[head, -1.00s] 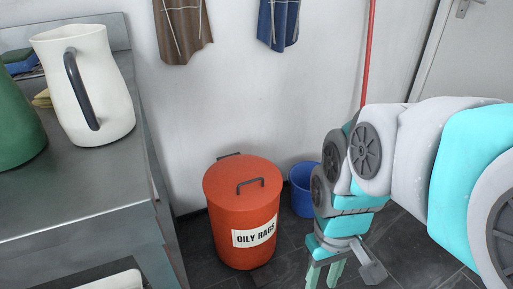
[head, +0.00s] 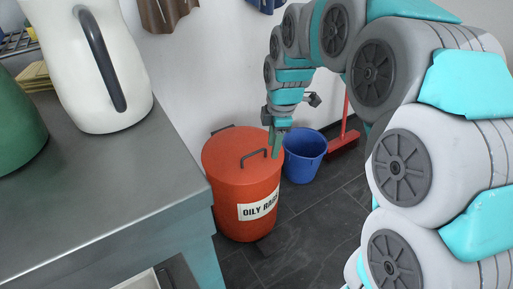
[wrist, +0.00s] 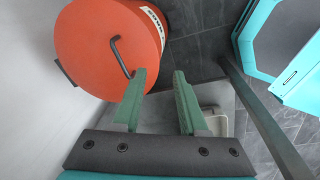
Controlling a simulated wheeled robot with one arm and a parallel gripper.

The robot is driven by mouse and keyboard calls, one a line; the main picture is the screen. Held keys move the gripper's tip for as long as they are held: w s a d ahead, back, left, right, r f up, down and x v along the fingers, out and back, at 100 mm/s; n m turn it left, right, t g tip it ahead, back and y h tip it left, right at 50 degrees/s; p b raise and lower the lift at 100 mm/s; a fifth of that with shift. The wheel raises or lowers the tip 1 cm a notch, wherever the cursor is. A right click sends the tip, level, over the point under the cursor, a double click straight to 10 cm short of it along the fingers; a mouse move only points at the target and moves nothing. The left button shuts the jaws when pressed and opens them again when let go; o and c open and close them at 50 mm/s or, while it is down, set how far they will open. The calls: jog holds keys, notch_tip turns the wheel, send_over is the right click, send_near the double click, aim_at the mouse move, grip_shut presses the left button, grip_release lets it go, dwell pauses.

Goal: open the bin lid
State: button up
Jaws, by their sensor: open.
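The orange bin (head: 240,205) stands on the dark floor with its lid (head: 225,155) shut. A white label on its front reads "OILY RAGS". A dark handle (head: 255,155) stands up from the lid, and a dark hinge piece shows at the back edge. My gripper (head: 276,148) points down at the lid's right edge, just right of the handle. In the wrist view, the lid (wrist: 95,45) fills the upper left and the handle (wrist: 119,57) lies ahead and left of the open, empty fingers (wrist: 160,82). The left fingertip is close to the handle; I cannot tell whether it touches.
A blue bucket (head: 304,158) stands right of the bin, with a red broom (head: 343,139) beyond it. A metal bench (head: 105,195) at the left carries a white jug (head: 95,70) and a green vessel (head: 15,130). The wall is behind the bin.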

jog(key=w+a+f+n, duration=0.2)
jog(key=w+a+n, duration=0.25)
jog(key=w, duration=0.25)
send_over(255, 163)
jog(key=shift+t, duration=0.3)
notch_tip(255, 163, down, 8)
jog(key=shift+w+r, duration=0.1)
jog(key=shift+r, duration=0.15)
grip_shut()
dwell(0.9)
